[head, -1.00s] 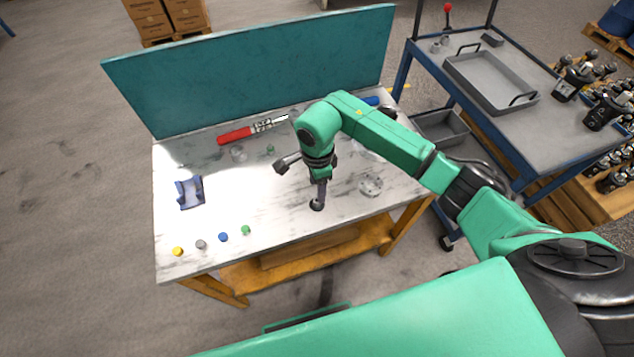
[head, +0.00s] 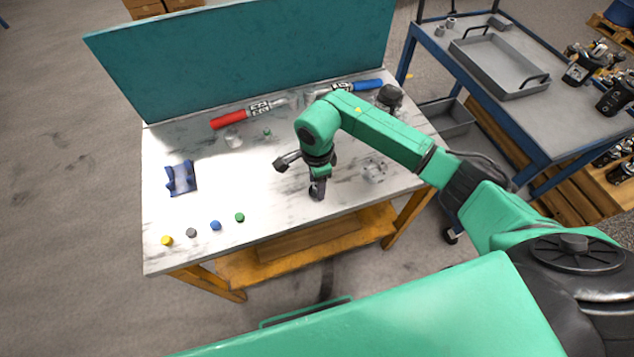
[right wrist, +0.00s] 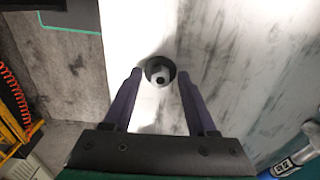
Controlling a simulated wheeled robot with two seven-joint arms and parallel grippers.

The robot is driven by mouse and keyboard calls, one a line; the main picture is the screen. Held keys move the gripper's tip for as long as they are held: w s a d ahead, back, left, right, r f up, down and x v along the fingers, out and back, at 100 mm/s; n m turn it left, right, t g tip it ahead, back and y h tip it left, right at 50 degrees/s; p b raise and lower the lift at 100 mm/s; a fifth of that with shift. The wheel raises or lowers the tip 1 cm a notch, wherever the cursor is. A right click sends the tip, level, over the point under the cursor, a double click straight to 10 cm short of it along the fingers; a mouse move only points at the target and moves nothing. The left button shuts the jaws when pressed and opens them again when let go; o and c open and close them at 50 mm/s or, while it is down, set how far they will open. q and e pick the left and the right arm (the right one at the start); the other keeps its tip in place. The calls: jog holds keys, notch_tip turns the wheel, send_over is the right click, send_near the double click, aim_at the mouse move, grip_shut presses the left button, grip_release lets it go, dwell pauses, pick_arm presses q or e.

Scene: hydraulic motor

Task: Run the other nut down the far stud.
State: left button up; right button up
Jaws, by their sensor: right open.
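My right gripper (head: 317,190) points down over the front part of the worktable. In the right wrist view its two fingers (right wrist: 160,76) are apart, one on each side of a small light grey piece with a dark hole (right wrist: 161,74). This piece sits in a dark round base (right wrist: 150,66); I cannot tell whether it is a nut or a stud end. The fingers do not visibly press on it. A pale round flange-like part (head: 375,170) lies right of the gripper. A dark cylindrical part (head: 390,97) stands at the back right. My left gripper is out of view.
The worktable (head: 215,185) holds a blue cradle (head: 181,178), several coloured caps (head: 215,225), a red-handled wrench (head: 230,119) and a blue-handled one (head: 368,85). A teal panel (head: 240,55) closes the back. A cart with a grey tray (head: 500,65) stands right.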

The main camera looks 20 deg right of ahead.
grip_shut()
jog(key=shift+r+p, duration=1.7)
jog(key=shift+r, duration=1.35)
